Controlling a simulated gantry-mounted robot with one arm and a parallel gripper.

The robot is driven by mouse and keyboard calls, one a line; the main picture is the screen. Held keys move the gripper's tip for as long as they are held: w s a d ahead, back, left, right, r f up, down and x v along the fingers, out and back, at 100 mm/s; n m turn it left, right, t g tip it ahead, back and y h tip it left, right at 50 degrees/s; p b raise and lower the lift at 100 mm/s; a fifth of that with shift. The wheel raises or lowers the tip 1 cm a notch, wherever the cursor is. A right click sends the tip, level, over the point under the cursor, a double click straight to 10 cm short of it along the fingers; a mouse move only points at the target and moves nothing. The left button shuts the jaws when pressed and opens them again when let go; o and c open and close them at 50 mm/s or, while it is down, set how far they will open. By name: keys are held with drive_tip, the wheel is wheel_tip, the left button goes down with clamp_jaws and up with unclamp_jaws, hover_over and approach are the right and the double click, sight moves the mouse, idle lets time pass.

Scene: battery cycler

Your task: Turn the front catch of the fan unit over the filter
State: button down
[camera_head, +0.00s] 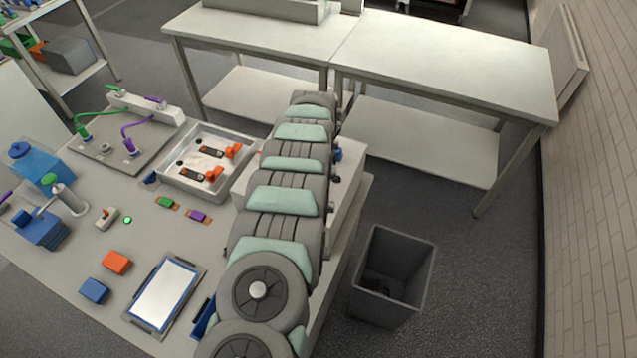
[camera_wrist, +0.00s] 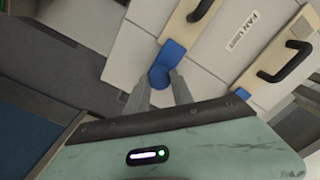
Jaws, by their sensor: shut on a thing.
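In the wrist view, the fan unit (camera_wrist: 232,48) is a pale panel with a "FAN UNIT" label. A round blue catch knob (camera_wrist: 157,79) sits at its near edge, with a blue tab (camera_wrist: 172,52) just beyond it. My gripper (camera_wrist: 159,78) has its two grey fingers on either side of the round knob and is shut on it. A smaller blue piece (camera_wrist: 242,94) shows further right along the edge. In the head view my arm hides the gripper and much of the pale cabinet (camera_head: 350,190).
Black handles (camera_wrist: 287,62) stand out on beige strips on both sides of the label. In the head view a grey bin (camera_head: 393,275) stands on the floor to the right of the bench. A metal tray (camera_head: 190,187) and a framed panel (camera_head: 165,295) lie left of my arm.

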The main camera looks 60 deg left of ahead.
drive_tip(key=c, duration=1.1)
unclamp_jaws()
wheel_tip(320, 180, up, 11)
drive_tip(key=b, duration=0.1)
drive_tip(key=shift+f, duration=0.15)
